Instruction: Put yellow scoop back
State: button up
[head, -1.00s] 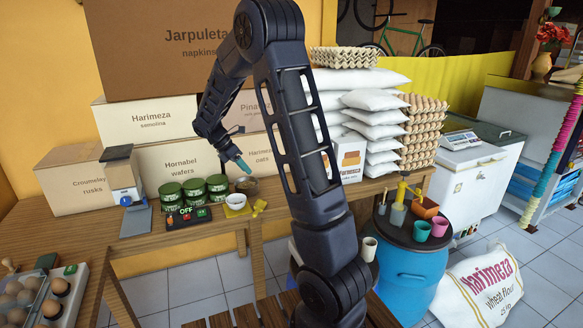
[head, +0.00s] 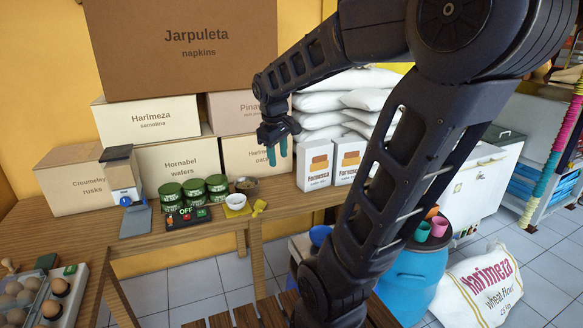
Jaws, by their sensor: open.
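A small yellow scoop (head: 259,207) lies at the front edge of the wooden bench (head: 160,249), just right of a yellow square mat (head: 233,213). A white bowl (head: 237,202) stands on or beside that mat; which is hard to tell. My gripper (head: 277,158) is above the back of the bench, up and right of the scoop. Its two teal fingers point down and stand apart, with nothing between them. The gripper is clear of the scoop.
Green tins (head: 192,188) and an OFF switch panel (head: 188,215) stand left of the bowl. A darker bowl (head: 247,184) is behind it. Cartons (head: 165,166) line the back. Two Fornessa boxes (head: 315,165) stand right of my gripper. Bare bench shows right of the scoop.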

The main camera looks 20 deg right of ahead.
jog(key=s+m+t+y, duration=0.1)
jog(key=s+m+t, duration=0.1)
jog(key=s+m, duration=0.4)
jog(key=shift+s+r+t, duration=0.15)
jog(key=shift+s+t, duration=0.25)
jog(key=shift+s, duration=1.75)
